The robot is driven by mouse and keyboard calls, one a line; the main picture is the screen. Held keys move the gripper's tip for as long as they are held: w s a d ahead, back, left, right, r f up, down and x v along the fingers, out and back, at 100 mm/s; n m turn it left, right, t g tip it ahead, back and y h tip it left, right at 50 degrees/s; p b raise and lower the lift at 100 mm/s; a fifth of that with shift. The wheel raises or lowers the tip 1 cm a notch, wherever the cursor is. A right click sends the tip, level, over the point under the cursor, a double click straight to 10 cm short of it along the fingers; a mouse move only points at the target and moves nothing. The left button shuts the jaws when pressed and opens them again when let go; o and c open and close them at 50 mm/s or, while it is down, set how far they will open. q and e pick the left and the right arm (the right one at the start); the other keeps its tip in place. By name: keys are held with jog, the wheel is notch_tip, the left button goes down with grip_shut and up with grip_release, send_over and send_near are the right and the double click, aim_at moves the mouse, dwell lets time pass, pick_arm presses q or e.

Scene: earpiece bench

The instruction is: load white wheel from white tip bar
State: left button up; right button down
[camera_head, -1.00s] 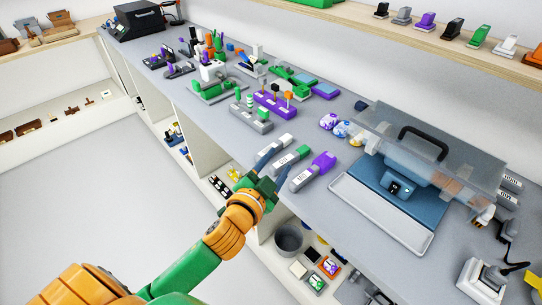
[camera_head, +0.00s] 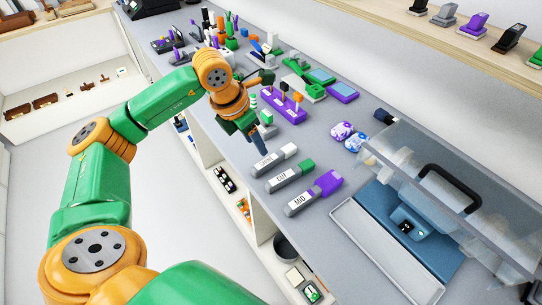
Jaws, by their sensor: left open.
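The bar with a white tip (camera_head: 288,151) lies on the grey bench, farthest back in a row of three labelled bars. No separate white wheel can be made out at this size. My left gripper (camera_head: 261,139) is open, pointing down just beyond the white-tipped bar, beside the small grey rack. It appears empty; whether its fingertips touch the bench I cannot tell. My left forearm and wrist cross the upper left of the view. My right gripper is not in view.
A green-tipped bar (camera_head: 290,177) and a purple-tipped bar (camera_head: 315,193) lie nearer. A purple block (camera_head: 284,106) with upright pegs stands behind my gripper. A blue device (camera_head: 412,222) under a clear lid (camera_head: 450,180) and an empty pale tray (camera_head: 385,250) are at right.

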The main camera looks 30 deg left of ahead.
aim_at(264, 163)
pick_arm(q)
jog(key=shift+s+a+f, duration=0.2)
jog(key=shift+s+a, duration=0.05)
jog(key=shift+s, duration=0.05)
jog(key=b+x, duration=0.7)
jog(key=x, duration=0.2)
jog(key=shift+d+f, duration=0.1)
jog(key=shift+f, duration=0.1)
jog(key=shift+w, duration=0.1)
jog(key=shift+c, duration=0.2)
